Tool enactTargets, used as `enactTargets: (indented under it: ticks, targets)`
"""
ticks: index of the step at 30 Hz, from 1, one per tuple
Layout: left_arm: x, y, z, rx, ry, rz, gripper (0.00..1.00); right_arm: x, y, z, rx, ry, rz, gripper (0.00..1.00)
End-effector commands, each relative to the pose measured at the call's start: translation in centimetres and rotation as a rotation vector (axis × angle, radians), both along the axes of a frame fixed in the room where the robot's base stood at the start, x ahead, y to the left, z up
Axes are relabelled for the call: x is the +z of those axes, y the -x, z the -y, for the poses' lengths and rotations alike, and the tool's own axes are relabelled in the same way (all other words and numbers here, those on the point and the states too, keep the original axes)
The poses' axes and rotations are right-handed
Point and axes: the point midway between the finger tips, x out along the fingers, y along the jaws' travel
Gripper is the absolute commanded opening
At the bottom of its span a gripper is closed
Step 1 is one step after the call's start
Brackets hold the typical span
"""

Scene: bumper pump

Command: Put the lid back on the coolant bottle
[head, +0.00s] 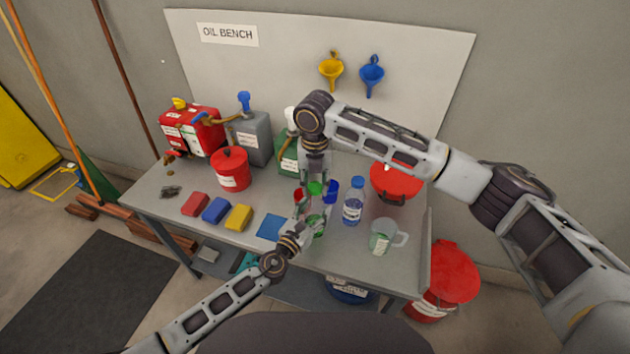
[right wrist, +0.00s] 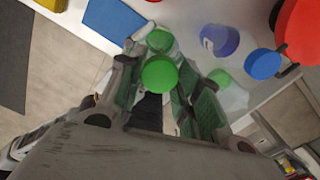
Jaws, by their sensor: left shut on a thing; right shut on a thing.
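The green lid (head: 315,188) is between the fingers of my right gripper (head: 315,193), which points down from above and is shut on it. It also shows as a green disc in the right wrist view (right wrist: 160,76). The coolant bottle (head: 318,222), clear with green on it, is below the lid, and my left gripper (head: 310,230) is shut on it from the front left. Green of the bottle shows just past the lid in the right wrist view (right wrist: 160,41). Fingers hide the bottle's neck. I cannot tell whether lid and bottle touch.
A blue-capped bottle (head: 353,203) stands close on the right, with a clear mug (head: 382,238) in front of it and a red bucket (head: 396,184) behind. A blue cloth (head: 272,227) lies left. Partly hidden red (head: 298,195) and blue (head: 331,191) things flank my right gripper.

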Motion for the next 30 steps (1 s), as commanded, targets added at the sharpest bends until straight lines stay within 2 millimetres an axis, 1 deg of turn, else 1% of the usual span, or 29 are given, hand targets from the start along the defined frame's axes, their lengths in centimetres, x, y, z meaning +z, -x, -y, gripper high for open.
enactTargets:
  ticks: [8, 30]
  targets:
    - [-0.04, 0.01, -0.01, 0.000, 0.000, -0.001, 0.15, -0.90, 0.02, -0.03, 0.002, -0.001, -0.001, 0.24]
    - [-0.04, 0.01, -0.01, 0.000, 0.000, -0.001, 0.15, -1.00, 0.02, -0.01, 0.002, 0.000, 0.000, 0.24]
